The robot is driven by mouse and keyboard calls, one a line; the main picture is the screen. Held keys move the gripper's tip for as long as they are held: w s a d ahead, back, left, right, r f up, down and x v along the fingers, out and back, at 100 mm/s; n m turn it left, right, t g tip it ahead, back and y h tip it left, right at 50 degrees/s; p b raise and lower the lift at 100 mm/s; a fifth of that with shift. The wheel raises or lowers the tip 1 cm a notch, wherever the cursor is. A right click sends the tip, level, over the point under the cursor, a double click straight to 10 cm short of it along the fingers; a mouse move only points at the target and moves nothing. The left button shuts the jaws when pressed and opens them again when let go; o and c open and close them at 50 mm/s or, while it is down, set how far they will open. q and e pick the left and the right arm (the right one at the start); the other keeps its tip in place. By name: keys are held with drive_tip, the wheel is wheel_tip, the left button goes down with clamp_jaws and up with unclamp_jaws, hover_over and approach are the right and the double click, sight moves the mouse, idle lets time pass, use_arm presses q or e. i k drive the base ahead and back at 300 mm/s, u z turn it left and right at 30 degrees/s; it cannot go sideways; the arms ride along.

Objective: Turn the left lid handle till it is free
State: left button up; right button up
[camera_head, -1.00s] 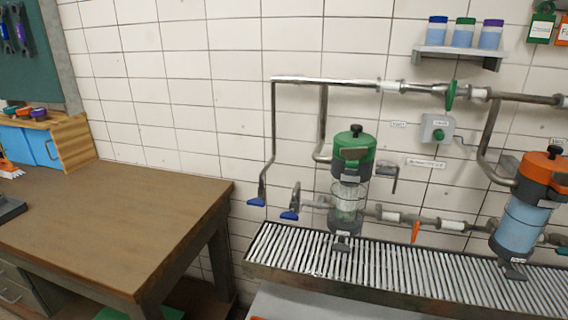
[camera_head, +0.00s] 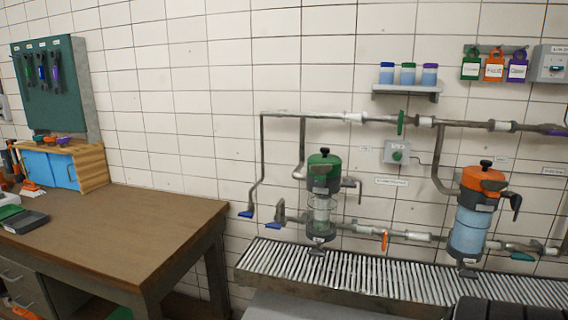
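The left filter housing has a green lid (camera_head: 322,172) with a dark knob (camera_head: 324,152) on top. A grey handle (camera_head: 352,184) sticks out at the lid's right side. Below it is a clear, caged body (camera_head: 321,212) standing over the slatted drain grate (camera_head: 330,272). The right housing has an orange lid (camera_head: 484,180), a dark side handle (camera_head: 516,203) and a blue body (camera_head: 470,230). Neither of my grippers is in view.
Metal pipes (camera_head: 280,114) with blue, green and orange valve levers run along the tiled wall. A brown workbench (camera_head: 120,230) stands at the left. A shelf (camera_head: 408,90) with several jars hangs above the pipes. Coloured tags (camera_head: 494,68) hang at upper right.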

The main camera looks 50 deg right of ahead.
sight(318, 169)
drive_tip(key=i, duration=1.05)
drive_tip(key=z, duration=0.5)
